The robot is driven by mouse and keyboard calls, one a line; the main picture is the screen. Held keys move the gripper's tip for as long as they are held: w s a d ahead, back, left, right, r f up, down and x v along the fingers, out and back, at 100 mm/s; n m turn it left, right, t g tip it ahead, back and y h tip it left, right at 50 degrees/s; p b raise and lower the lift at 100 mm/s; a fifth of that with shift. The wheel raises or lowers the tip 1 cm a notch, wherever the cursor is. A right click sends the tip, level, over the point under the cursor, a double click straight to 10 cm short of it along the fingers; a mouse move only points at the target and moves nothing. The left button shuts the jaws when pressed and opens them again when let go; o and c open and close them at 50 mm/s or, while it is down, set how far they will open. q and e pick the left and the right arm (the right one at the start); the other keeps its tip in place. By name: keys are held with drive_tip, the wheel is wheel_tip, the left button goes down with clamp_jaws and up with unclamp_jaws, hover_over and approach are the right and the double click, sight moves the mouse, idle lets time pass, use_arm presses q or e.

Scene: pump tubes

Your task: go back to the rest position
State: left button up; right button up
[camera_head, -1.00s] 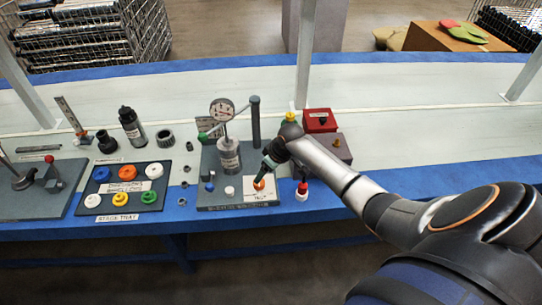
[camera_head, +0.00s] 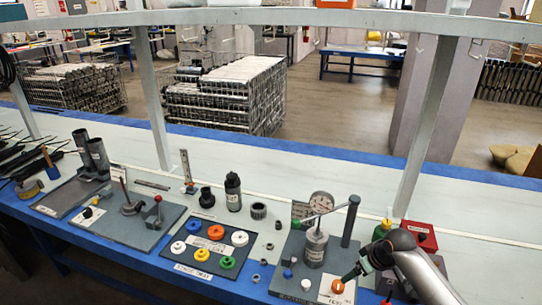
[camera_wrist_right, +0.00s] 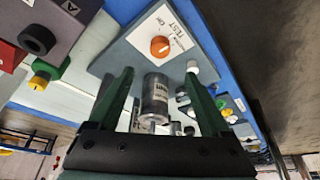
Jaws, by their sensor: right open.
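My right gripper (camera_head: 352,274) is at the test stand in the head view, just right of and above the orange knob (camera_head: 337,286). In the wrist view the open fingers (camera_wrist_right: 160,74) have nothing between their tips. The orange knob (camera_wrist_right: 160,46) on its white TEST label lies beyond them, apart from both fingers. A grey metal cylinder (camera_wrist_right: 155,98) shows in the gap between the fingers, further off. The same cylinder stands upright under a dial gauge (camera_head: 321,202) in the head view. My left gripper is not in view.
A stage tray (camera_head: 208,263) with coloured rings lies left of the test stand. A black bottle (camera_head: 233,192) stands behind it. A red box (camera_head: 420,236) is close beside my right arm. The pale rear bench strip (camera_head: 280,190) is largely clear.

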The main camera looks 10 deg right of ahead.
drive_tip(key=s+a+f+t+y, duration=0.1)
drive_tip(key=s+a+f+t, duration=0.1)
drive_tip(key=s+a+f, duration=0.45)
drive_tip(key=s+a+f+t, duration=0.1)
drive_tip(key=s+a+f, duration=0.3)
drive_tip(key=s+a, duration=0.45)
drive_tip(key=s+a+r+t, duration=0.2)
drive_tip(key=s+a, duration=0.1)
drive_tip(key=s, duration=0.4)
drive_tip(key=shift+s+a+r+m, duration=0.15)
drive_tip(key=shift+a+r+m, duration=0.15)
drive_tip(key=shift+a+m, duration=0.1)
